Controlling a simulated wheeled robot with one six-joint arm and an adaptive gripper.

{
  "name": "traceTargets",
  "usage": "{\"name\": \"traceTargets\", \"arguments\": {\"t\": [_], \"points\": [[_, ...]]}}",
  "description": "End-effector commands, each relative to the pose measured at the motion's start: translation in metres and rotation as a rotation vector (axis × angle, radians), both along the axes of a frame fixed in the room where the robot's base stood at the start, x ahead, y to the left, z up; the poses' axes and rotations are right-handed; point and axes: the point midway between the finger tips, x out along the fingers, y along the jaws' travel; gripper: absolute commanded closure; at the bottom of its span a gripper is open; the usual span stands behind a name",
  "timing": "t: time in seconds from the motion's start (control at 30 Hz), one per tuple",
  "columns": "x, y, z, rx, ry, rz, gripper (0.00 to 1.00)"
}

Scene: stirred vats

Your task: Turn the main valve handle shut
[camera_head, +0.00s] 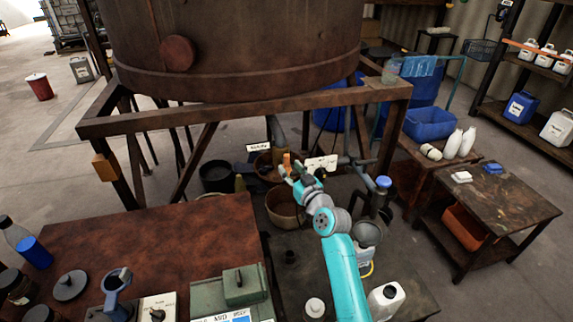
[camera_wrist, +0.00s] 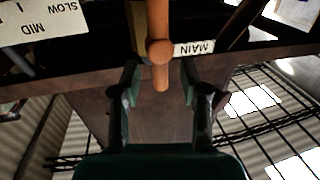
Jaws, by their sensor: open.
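The main valve handle (camera_wrist: 159,30) is an orange-brown bar with a round hub, at the top middle of the wrist view. A white label reading MAIN (camera_wrist: 194,48) shows upside down beside it. In the head view an orange piece, seemingly the handle (camera_head: 287,159), shows under the big vat, just beyond my gripper (camera_head: 292,174). In the wrist view my gripper (camera_wrist: 159,78) is open, its two dark fingers apart. The handle's lower end shows in the gap between the fingertips, with no visible contact. Whether it lies at the same depth is unclear.
The rusty vat (camera_head: 235,45) and its frame (camera_head: 240,110) stand above and around my gripper. A rusty table (camera_head: 190,235) is at the left, with a control box (camera_head: 240,285) near its edge. A basket (camera_head: 285,205) sits below the valve.

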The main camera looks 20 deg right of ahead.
Motion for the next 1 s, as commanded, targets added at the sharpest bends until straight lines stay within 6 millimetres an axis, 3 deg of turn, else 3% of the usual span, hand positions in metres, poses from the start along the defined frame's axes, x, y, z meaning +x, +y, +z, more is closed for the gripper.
{"name": "traceTargets", "arguments": {"t": [0.23,0.6,0.63,0.8,1.0], "points": [[0.028,0.006,0.0,0.0,-0.001,0.001,0.55],[0.033,0.007,0.0,0.001,0.001,0.0,0.55],[0.033,0.007,0.0,0.001,0.0,0.0,0.58],[0.033,0.007,0.0,0.001,0.0,0.0,1.0],[0.033,0.007,0.0,0.002,0.0,0.0,1.0]]}}
